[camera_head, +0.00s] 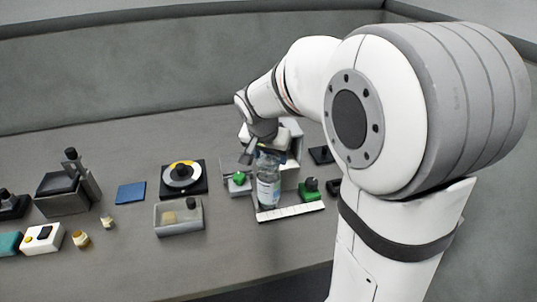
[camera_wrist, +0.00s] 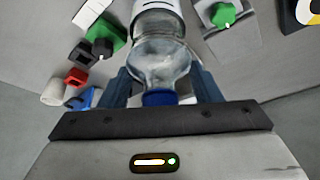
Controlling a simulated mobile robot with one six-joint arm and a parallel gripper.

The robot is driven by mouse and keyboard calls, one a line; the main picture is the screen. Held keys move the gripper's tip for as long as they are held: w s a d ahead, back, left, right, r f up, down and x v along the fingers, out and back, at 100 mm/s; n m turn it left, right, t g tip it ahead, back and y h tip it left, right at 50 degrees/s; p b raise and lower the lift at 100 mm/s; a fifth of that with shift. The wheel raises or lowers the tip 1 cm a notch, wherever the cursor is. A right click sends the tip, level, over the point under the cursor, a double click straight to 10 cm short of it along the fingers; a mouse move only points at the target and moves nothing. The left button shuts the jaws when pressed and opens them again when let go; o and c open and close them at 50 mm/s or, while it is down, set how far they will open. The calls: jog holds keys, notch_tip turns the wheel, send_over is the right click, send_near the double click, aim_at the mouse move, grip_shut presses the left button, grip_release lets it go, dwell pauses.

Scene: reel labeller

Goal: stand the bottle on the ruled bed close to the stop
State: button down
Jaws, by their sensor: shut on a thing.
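My gripper (camera_wrist: 163,82) is shut on the bottle, with a dark finger on each side of its neck and shoulder. The clear bottle (camera_head: 268,187) has a white label and stands upright in the head view. Its blue cap (camera_wrist: 160,98) faces my wrist camera. The bottle's base is at or just above the ruled bed; I cannot tell whether it touches. The white ruled strip (camera_head: 291,212) of the bed runs along the front edge, by the bottle's foot. A green block with a black knob (camera_head: 311,191), perhaps the stop, is right of the bottle.
A green knob (camera_head: 239,178) on a grey unit is just left of the bottle. My arm covers the right side.

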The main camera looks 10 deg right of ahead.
jog(key=c, duration=0.9)
grip_release()
jog(key=shift+f, duration=0.15)
jog(key=o, duration=0.4)
jog(key=shift+o, duration=0.2)
jog(key=shift+r, duration=0.3)
jog(key=v, duration=1.1)
jog(key=s+f+n+y, duration=0.1)
jog(key=s+f+n, duration=0.2)
jog(key=s, duration=0.6)
jog(key=s+d+f+n+g+y, duration=0.1)
jog(key=s+f+n, duration=0.2)
jog(key=s+f, duration=0.4)
jog(key=shift+s+d+f+n, duration=0.25)
jog(key=shift+s+n, duration=0.15)
jog(key=shift+s, duration=0.75)
